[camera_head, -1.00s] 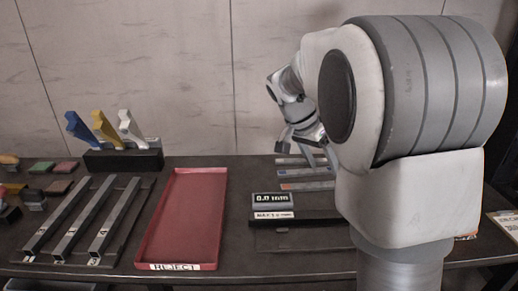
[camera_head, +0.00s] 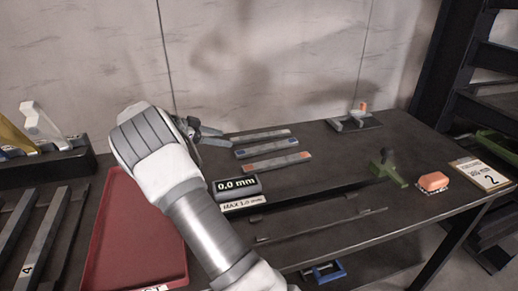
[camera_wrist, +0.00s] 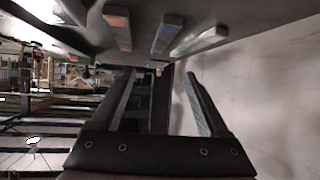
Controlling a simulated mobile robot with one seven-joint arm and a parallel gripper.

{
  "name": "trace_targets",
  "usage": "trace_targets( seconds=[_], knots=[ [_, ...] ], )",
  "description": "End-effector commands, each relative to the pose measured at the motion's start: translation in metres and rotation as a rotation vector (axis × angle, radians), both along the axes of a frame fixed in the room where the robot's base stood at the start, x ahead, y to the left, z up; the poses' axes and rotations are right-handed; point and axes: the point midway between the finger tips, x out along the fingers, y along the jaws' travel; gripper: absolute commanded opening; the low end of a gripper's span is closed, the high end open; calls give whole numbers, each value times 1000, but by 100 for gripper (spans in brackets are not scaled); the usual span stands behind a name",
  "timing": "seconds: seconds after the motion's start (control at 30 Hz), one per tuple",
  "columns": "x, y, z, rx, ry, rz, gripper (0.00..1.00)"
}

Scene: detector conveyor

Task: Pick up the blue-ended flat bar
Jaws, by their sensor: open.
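The blue-ended flat bar (camera_head: 264,149) lies on the dark table as the middle one of three grey bars. In the wrist view this bar (camera_wrist: 167,36) is near the top, between the other two bars. My gripper (camera_head: 212,133) is left of the bars in the head view, empty and apart from them. In the wrist view its two fingers are spread, with a clear gap between them (camera_wrist: 160,76). An orange-ended bar (camera_head: 277,162) lies on the near side, and a third bar (camera_head: 260,136) lies on the far side.
A red tray (camera_head: 135,235) is at left. The wall stands behind the table.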

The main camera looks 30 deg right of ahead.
Motion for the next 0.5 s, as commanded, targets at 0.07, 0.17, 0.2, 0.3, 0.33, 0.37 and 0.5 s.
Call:
trace_targets(
  seconds=[0.07, 0.17, 0.2, 0.3, 0.33, 0.37, 0.5],
  knots=[
    [0, -7, -4, -4, -2, -4, 78],
    [-2, -23, -14, -2, 0, -6, 78],
    [-2, -30, -18, -3, 1, -6, 78],
    [-4, -50, -29, -2, 1, -6, 78],
    [-4, -56, -32, -2, 1, -5, 78],
    [-4, -62, -35, -2, 1, -5, 78],
    [-6, -86, -49, -1, 1, -5, 78]
  ],
)
